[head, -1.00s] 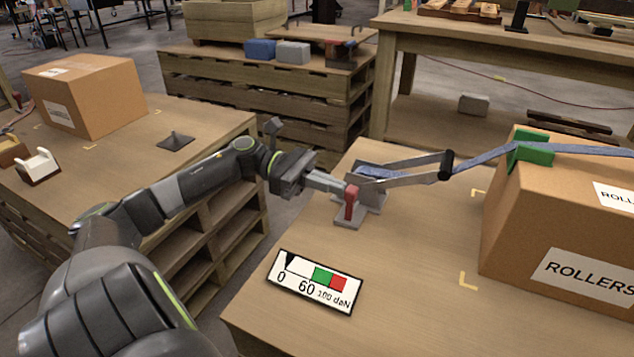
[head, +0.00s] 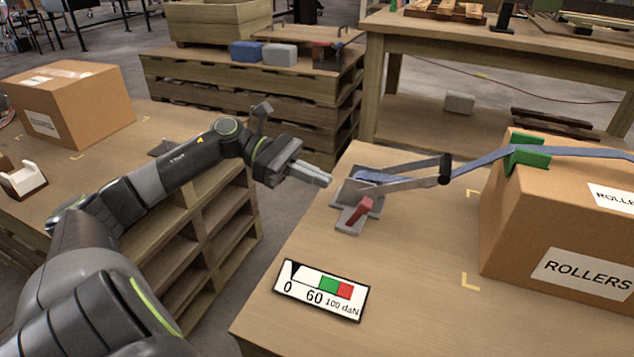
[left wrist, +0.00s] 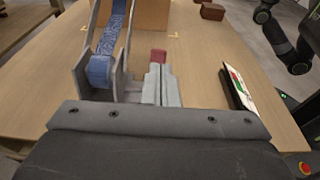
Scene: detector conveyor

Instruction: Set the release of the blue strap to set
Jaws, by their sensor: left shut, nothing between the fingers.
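The blue strap (head: 490,154) runs from a grey ratchet base (head: 346,195) over the box marked ROLLERS; it also shows in the left wrist view (left wrist: 108,45). The ratchet's long handle (head: 410,180) ends in a black grip. My left gripper (head: 326,180) is shut and empty, just left of the base and apart from the lever in the head view. My right gripper is not identifiable.
A tension gauge plate (head: 320,290) marked 0, 60 and 100 daN lies in front of the base, its pointer near 0. The ROLLERS box (head: 560,230) with a green corner guard (head: 528,152) stands right.

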